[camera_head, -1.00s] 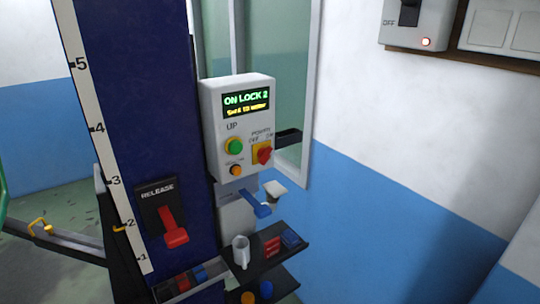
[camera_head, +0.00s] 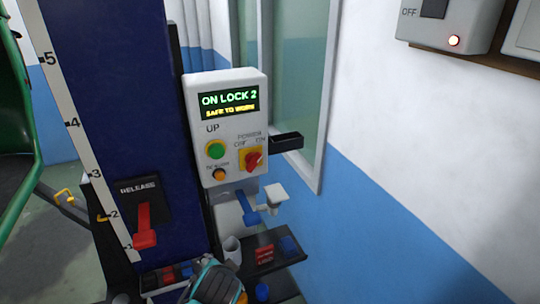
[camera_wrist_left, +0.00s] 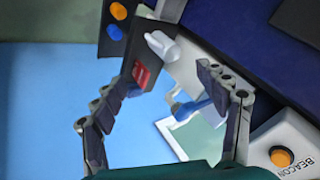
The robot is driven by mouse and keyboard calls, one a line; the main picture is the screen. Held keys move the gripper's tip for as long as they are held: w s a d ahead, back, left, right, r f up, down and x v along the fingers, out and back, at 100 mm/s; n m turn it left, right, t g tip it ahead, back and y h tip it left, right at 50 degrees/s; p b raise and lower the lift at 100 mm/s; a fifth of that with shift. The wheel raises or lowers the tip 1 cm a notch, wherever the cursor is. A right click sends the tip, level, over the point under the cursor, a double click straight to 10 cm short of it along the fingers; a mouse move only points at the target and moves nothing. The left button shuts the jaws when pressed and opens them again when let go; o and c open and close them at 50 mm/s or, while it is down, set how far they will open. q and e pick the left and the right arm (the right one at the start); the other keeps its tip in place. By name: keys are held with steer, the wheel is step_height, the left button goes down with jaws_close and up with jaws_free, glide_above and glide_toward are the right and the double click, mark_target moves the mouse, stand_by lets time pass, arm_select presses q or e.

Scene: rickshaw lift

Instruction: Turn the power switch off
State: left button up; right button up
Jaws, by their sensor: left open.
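The power switch (camera_head: 253,160) is a red knob on a yellow plate, under the words POWER, OFF and ON on the grey control box (camera_head: 192,115). The knob seems tilted toward the ON side. The lit display (camera_head: 228,104) reads ON LOCK 2, SAFE TO WORK. My left gripper shows only as a teal and dark part at the bottom of the head view, below the box. In the left wrist view my left gripper (camera_wrist_left: 168,78) is open and empty, and a box corner with an orange button (camera_wrist_left: 281,157) lies at lower right; the switch is hidden there. My right gripper is not in view.
A blue lever (camera_head: 247,208) and a tool shelf (camera_head: 268,238) sit below the box. A blue column with a red release lever (camera_head: 144,226) stands left. A wall box (camera_head: 453,24) marked OFF has a lit red lamp.

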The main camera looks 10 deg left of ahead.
arm_select(q)
steer(key=w+r+m+t+y+p, duration=0.1)
steer(key=w+r+m+y+p, duration=0.15)
steer(key=w+r+m, duration=0.3)
steer(key=m+t+y+p, duration=0.4)
steer(key=m+t, duration=0.3)
steer(key=m, duration=0.2)
glide_toward(254, 164)
steer(key=x, duration=0.3)
steer(key=b+x, duration=0.1)
steer(key=x, duration=0.6)
steer(key=shift+w+a, duration=0.2)
steer(key=shift+w, duration=0.15)
steer(key=c, duration=1.2)
steer(key=shift+o, duration=0.2)
